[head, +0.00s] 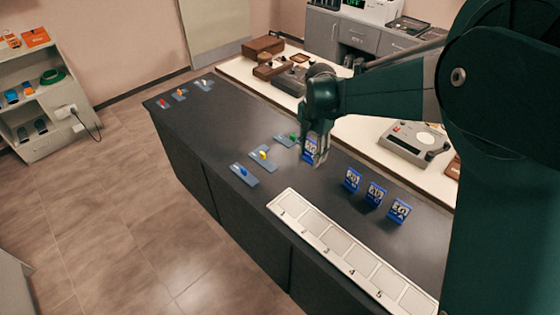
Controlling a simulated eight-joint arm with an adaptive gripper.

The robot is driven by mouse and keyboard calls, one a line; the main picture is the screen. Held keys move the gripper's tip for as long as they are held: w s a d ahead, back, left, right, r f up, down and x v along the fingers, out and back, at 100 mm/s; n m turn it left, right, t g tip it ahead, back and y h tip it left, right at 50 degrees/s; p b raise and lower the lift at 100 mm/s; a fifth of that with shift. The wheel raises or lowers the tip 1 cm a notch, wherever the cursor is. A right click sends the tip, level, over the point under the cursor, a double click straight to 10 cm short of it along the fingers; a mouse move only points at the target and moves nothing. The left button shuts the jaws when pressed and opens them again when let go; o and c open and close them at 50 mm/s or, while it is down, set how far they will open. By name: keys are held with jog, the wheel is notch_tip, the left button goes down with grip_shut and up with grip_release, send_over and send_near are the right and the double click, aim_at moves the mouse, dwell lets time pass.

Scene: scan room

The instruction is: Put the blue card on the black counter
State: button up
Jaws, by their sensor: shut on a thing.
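My gripper (320,147) is shut on a blue card (308,148) with a white printed pattern. The card is upright over the black counter (225,130), near its back edge; I cannot tell whether its lower edge touches the top. My fingers cover part of the card. Three similar blue cards stand upright in a row to the right on the counter: one (353,179), one in the middle (376,194) and one at the right (399,210).
A white strip with numbered slots (340,250) lies along the counter's front edge. Small blue-grey plates with coloured pieces (262,154) lie left of my gripper. A white bench with devices (408,143) runs behind. The counter's left-middle is clear.

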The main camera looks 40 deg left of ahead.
aim_at(311, 159)
jog(key=shift+f, duration=2.3)
jog(key=shift+f, duration=0.1)
jog(key=shift+f+b, duration=0.4)
jog(key=shift+f, duration=2.6)
jog(key=shift+f, duration=1.9)
jog(key=shift+f+b, duration=0.15)
jog(key=shift+b, duration=0.2)
jog(key=o, duration=0.9)
